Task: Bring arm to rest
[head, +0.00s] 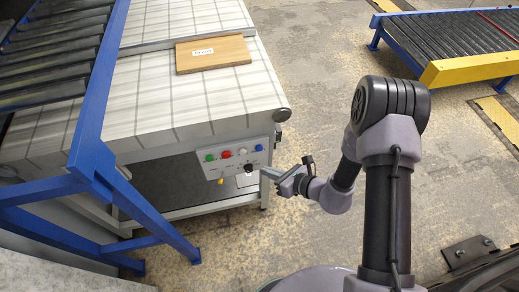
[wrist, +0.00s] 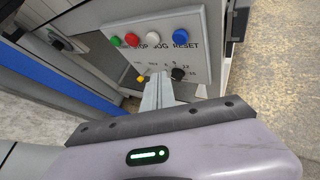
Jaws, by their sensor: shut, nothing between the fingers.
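My gripper (head: 268,173) is shut and empty at the end of my bent arm, in front of the machine's control panel. In the wrist view my gripper (wrist: 158,82) points at the lower part of the control panel (wrist: 192,62), close to a yellow knob (wrist: 143,79) and a black knob (wrist: 178,73). I cannot tell whether the fingertips touch the panel. In the head view the panel (head: 238,159) carries green, red, white and blue buttons. A wooden board (head: 213,53) with a white label lies flat on the machine's top, well away from my gripper.
A roller conveyor with a blue frame (head: 98,90) stands at the left against the white machine table (head: 150,98). Another roller conveyor with a yellow end (head: 468,69) is at the upper right. Open floor (head: 320,75) lies between them.

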